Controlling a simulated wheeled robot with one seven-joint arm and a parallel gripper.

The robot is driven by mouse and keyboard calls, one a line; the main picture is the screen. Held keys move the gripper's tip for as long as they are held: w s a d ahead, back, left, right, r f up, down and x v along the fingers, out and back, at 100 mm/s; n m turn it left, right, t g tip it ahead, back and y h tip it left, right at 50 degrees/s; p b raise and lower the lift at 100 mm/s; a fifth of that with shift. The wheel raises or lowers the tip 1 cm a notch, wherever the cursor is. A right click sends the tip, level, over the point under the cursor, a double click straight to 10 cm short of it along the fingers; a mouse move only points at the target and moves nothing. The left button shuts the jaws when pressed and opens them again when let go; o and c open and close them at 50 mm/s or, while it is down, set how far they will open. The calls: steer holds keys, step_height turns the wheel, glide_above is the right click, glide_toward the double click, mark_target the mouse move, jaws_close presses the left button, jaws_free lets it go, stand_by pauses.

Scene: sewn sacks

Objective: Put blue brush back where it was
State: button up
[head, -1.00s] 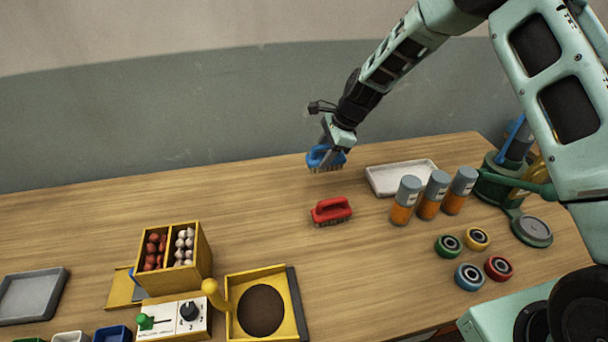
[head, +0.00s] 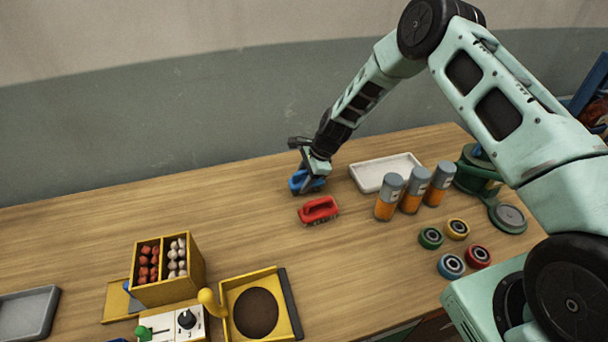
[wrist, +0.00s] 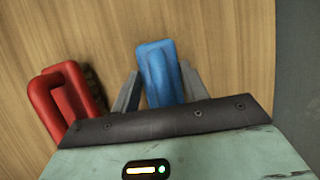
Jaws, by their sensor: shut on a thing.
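The blue brush (head: 300,182) is in my gripper (head: 309,180) toward the back of the table, just behind the red brush (head: 319,210). In the wrist view the blue handle (wrist: 158,72) stands between my two fingers (wrist: 160,95), which are shut on it. The blue brush is at or very close to the table top; I cannot tell whether its bristles touch. The red brush also shows in the wrist view (wrist: 68,100), left of my gripper and apart from the blue brush.
A white tray (head: 357,179) lies right of my gripper. Several orange bottles with grey caps (head: 388,198) and coloured rings (head: 451,266) stand further right. A yellow divided box (head: 168,292) is at front left. The table left of the blue brush is clear.

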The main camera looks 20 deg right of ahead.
steer(key=o, duration=1)
